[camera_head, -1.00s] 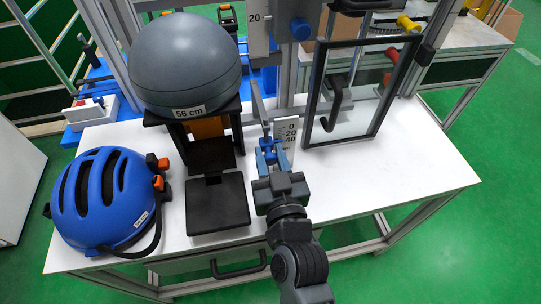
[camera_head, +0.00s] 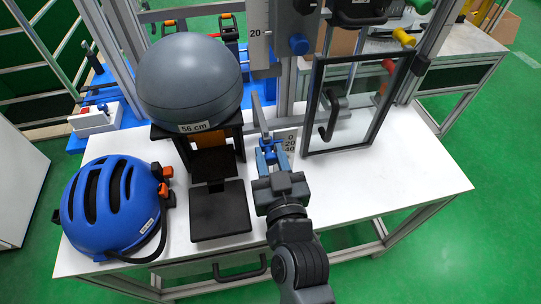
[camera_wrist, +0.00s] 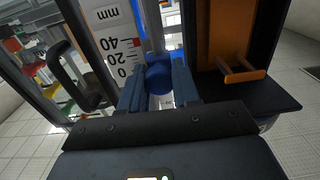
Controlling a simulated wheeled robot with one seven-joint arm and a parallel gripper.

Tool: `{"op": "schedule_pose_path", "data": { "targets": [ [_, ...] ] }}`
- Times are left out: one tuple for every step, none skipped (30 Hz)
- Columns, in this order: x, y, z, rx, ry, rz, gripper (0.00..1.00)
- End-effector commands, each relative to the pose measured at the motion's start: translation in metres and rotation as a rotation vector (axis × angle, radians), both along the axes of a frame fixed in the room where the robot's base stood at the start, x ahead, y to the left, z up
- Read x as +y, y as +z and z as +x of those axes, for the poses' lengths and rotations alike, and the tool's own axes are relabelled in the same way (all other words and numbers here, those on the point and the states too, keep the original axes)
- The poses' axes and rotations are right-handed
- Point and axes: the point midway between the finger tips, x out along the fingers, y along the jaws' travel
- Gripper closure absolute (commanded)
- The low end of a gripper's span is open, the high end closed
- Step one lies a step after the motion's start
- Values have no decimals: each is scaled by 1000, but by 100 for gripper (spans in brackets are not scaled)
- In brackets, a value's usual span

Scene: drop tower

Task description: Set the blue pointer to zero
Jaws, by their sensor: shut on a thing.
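The blue pointer's round knob (camera_wrist: 159,78) shows in the wrist view between the two blue fingers of my gripper (camera_wrist: 158,92). The fingers are closed on it. Beside it is a white mm scale (camera_wrist: 108,45) marked 0, 20 and 40. In the head view the scale (camera_head: 288,141) stands just right of my gripper (camera_head: 268,155), whose fingers hide most of the pointer. The knob appears close to the 0 end, but the exact reading cannot be told.
A grey ball (camera_head: 189,82) marked 56 cm sits on a black stand left of my gripper. A blue helmet (camera_head: 112,208) lies further left on the white table (camera_head: 370,175). A framed clear door (camera_head: 352,110) stands to the right. The table's front right is clear.

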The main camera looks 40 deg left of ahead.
Motion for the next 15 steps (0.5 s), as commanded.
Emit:
{"op": "schedule_pose_path", "data": {
  "targets": [
    [0,6,1,-8,-2,9,100],
    [0,6,1,-8,-2,10,100],
    [0,6,1,-8,-2,10,66],
    [0,6,1,-8,-2,10,63],
    [0,6,1,-8,-2,10,61],
    [0,6,1,-8,-2,9,57],
    [0,5,1,-8,-2,9,54],
    [0,5,1,-7,-2,8,51],
    [0,5,1,-7,-2,8,47],
    [0,4,1,-6,-2,8,47],
    [0,4,1,-6,-2,8,47],
    [0,4,0,-6,-2,7,47],
    [0,4,0,-6,-2,7,47],
    [0,4,0,-6,-1,7,47],
    [0,4,0,-6,-1,7,47]
  ]
}}
